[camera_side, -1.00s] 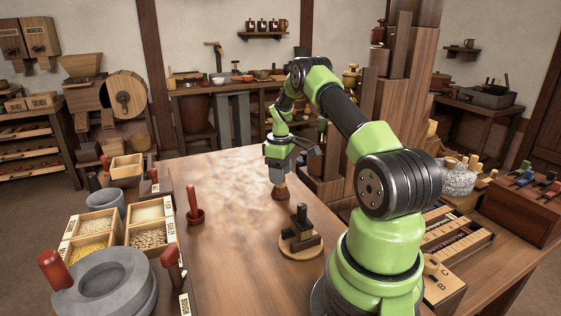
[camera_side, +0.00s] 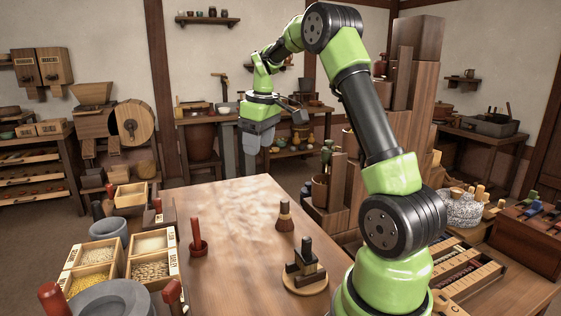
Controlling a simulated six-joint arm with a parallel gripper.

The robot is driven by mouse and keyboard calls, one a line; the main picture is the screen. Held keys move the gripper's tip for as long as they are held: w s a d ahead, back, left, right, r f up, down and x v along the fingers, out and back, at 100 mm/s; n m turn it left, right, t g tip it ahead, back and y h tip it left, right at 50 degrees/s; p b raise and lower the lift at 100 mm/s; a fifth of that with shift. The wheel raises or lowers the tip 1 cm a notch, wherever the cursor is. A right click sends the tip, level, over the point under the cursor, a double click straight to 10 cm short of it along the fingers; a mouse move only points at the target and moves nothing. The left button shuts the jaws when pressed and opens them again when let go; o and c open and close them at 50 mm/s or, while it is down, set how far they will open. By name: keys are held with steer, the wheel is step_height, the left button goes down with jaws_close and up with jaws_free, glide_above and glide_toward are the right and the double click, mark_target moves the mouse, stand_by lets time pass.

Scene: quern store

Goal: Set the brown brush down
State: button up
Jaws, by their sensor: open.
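The brown brush (camera_side: 285,216) stands upright on the wooden table (camera_side: 225,275), bristles down, with its dark handle pointing up. It is behind the round wooden stand and right of the pale floury patch. My gripper (camera_side: 251,150) is open and empty. It hangs high above the far part of the table, up and to the left of the brush, well apart from it.
A round wooden stand with a black block (camera_side: 306,268) sits in front of the brush. A red-handled tool (camera_side: 197,236) stands at left. Grain boxes (camera_side: 92,255) and a grey stone quern (camera_side: 112,300) fill the left edge. Tall wooden blocks (camera_side: 400,95) rise at right. The table's middle is clear.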

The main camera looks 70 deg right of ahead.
steer(key=s+a+r+m+t, duration=0.1)
steer(key=s+a+r, duration=0.1)
steer(key=a+r, duration=0.35)
steer(key=s+a+r+t, duration=0.2)
steer(key=a, duration=0.7)
steer(key=s+a+f+m+t+y, duration=0.1)
steer(key=s+a+m+t+y, duration=0.1)
steer(key=s+a, duration=0.8)
steer(key=shift+s+a+f+t+y, duration=0.3)
steer(key=shift+s+f, duration=0.1)
steer(key=shift+s, duration=0.15)
